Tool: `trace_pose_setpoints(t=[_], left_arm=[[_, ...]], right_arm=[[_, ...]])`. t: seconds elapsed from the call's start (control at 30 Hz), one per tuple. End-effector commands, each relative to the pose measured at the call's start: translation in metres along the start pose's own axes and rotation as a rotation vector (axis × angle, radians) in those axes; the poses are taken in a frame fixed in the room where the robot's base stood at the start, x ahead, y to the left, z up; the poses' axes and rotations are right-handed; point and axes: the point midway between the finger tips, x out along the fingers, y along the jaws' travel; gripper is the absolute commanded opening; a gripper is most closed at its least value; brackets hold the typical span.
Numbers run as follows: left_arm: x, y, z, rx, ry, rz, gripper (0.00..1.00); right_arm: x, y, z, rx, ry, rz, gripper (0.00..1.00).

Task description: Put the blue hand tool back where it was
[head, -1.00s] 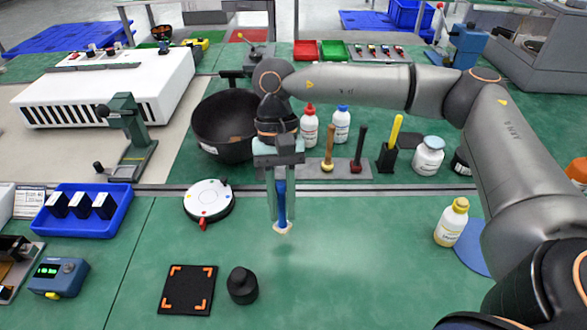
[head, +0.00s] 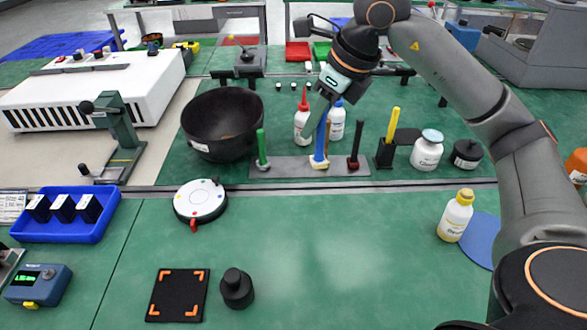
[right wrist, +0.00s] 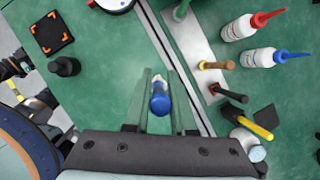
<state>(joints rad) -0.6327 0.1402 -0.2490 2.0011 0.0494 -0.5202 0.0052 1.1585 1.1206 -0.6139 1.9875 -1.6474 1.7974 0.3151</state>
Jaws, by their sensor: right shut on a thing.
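My right gripper (head: 321,118) is shut on the blue hand tool (head: 321,138), which hangs almost upright with its pale head down. A wooden-handled tool (right wrist: 214,65) stands on the strip, mostly hidden behind the blue one in the head view. My left gripper is out of view.
A red-capped bottle (head: 302,124) and a blue-capped bottle (head: 336,124) stand close behind the strip. A black bowl (head: 222,122) is to the left, a yellow-handled tool (head: 392,124) in a black holder to the right. The front green mat (head: 340,250) is largely clear.

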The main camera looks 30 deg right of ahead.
Motion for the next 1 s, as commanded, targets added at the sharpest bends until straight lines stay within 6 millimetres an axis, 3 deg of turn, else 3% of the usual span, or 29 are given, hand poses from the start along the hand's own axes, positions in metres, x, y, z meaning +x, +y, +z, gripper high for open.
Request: trace_pose_setpoints(t=[0.27,0.63,0.8,1.0], left_arm=[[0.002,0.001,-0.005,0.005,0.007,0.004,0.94],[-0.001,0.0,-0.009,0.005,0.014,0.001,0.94],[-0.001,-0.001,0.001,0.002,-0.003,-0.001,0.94],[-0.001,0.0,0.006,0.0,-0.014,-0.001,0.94]], right_arm=[[-0.004,-0.018,0.003,0.179,0.001,-0.07,0.0],[0.056,-0.062,0.052,0.181,0.004,-0.069,0.0],[0.096,-0.077,0.059,0.179,0.005,-0.069,0.0],[0.118,-0.086,0.064,0.178,0.002,-0.071,0.0]])
